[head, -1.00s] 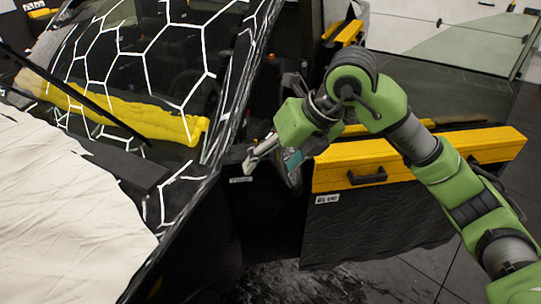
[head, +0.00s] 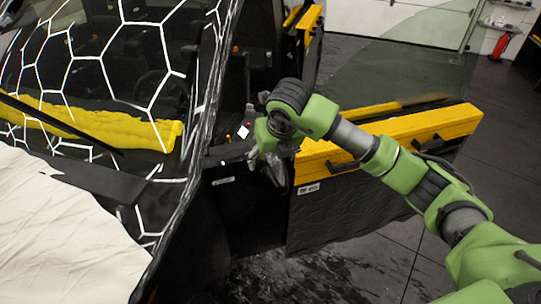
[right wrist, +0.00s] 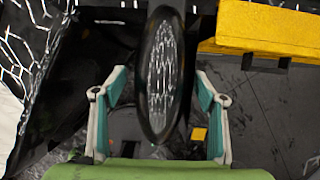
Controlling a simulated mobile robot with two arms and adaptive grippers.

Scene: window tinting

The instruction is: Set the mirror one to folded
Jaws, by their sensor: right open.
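The side mirror (right wrist: 162,65) shows in the right wrist view as an upright oval with a black rim and a streaked grey face. It is at the top middle, between the two fingers of my right gripper (right wrist: 160,76). The gripper is open, with visible gaps between its teal pads and the rim on both sides. In the head view my right gripper (head: 276,168) is at the front of the open car door, beside the windshield pillar. There the wrist covers most of the mirror. My left gripper is out of view.
The open car door (head: 390,140) with a yellow trim strip stands to the right of the mirror. The windshield (head: 110,60) with white hexagon lines is at left, above a white sheet (head: 60,230). A fire extinguisher (head: 502,45) is at the far right.

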